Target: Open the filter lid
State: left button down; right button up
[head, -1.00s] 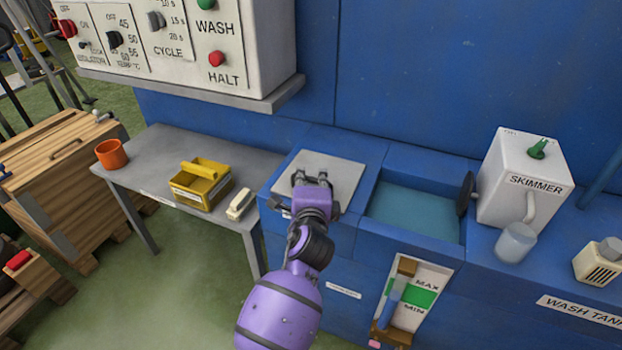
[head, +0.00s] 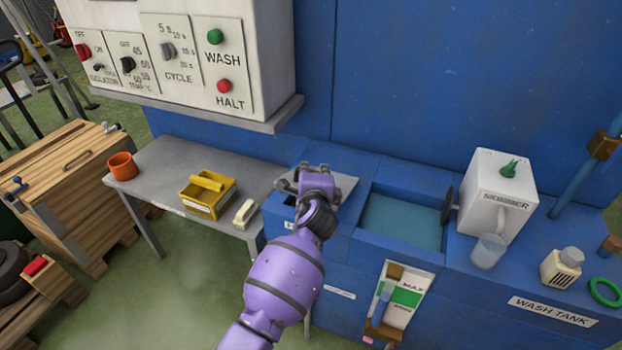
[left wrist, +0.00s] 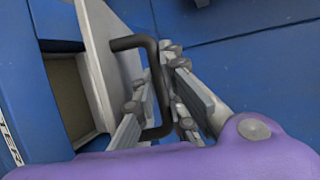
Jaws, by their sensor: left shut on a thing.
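The filter lid (head: 346,188) is a light grey plate on the blue tank, left of the water basin. My left gripper (head: 316,170) is over it in the head view and hides much of it. In the left wrist view the lid (left wrist: 98,45) stands tilted up, with the brownish filter opening (left wrist: 68,95) partly showing beside it. The lid's dark bar handle (left wrist: 152,60) passes between the fingers of my left gripper (left wrist: 160,85), which is shut on it. My right gripper is not in view.
The open water basin (head: 402,222) lies right of the lid, with the white skimmer box (head: 492,195) beyond it. A grey table (head: 160,180) at left holds a yellow tray (head: 205,210) and an orange cup (head: 122,166). The control box (head: 190,60) overhangs at upper left.

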pick_arm(q)
jog(key=w+r, duration=0.1)
jog(key=w+r+p, duration=0.1)
jog(key=r, duration=0.1)
jog(key=shift+w+d, duration=0.1)
jog(key=shift+d, duration=0.25)
jog(key=shift+w+d+r, duration=0.1)
jog(key=shift+w+r, duration=0.1)
jog(key=shift+r, duration=0.3)
jog(key=c, duration=2)
grip_release()
jog(key=shift+o, duration=0.9)
jog(key=shift+w+f, duration=0.15)
jog(key=shift+f, duration=0.15)
jog(key=shift+s, duration=0.25)
jog(key=v, duration=1.1)
jog(key=shift+s, duration=0.3)
